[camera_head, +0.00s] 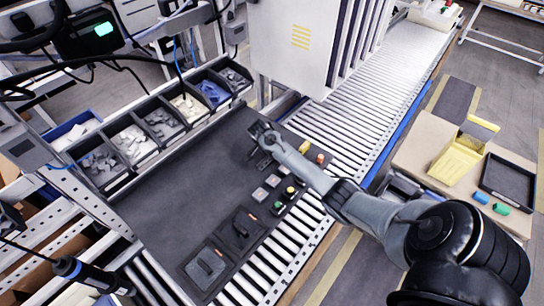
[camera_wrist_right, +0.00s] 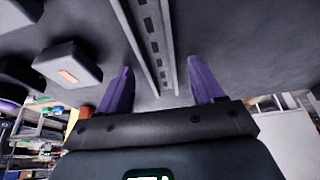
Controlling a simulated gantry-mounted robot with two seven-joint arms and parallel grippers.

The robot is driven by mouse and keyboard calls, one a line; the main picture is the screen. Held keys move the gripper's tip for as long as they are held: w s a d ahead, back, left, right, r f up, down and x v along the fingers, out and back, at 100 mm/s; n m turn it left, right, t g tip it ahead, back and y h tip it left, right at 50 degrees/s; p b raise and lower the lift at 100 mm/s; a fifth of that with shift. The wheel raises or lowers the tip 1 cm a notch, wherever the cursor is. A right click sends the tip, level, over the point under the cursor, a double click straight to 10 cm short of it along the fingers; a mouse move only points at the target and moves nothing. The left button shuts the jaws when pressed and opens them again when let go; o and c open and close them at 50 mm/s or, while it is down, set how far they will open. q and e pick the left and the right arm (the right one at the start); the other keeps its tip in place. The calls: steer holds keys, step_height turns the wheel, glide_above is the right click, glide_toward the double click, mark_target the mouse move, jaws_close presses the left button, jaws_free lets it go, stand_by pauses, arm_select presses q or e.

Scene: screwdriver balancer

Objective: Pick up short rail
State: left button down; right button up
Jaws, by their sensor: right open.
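The short rail (camera_wrist_right: 152,40), a slotted grey metal strip, runs down from the top edge in the right wrist view. Its near end lies between the two purple fingers of my right gripper (camera_wrist_right: 160,72), which is open with a gap on both sides of the rail. In the head view my right gripper (camera_head: 262,150) is low at the far right part of the dark work mat (camera_head: 165,200). There the arm and gripper hide most of the rail. My left gripper is not in view.
A pale block with an orange mark (camera_wrist_right: 68,62) sits beside the rail in the wrist view. Several small blocks (camera_head: 272,181) and a grey plate (camera_head: 206,267) lie on the mat. Part bins (camera_head: 132,143) line its left side. The middle of the mat is clear.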

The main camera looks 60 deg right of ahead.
steer(key=shift+c, duration=0.2)
jaws_close()
steer(key=shift+r, duration=0.1)
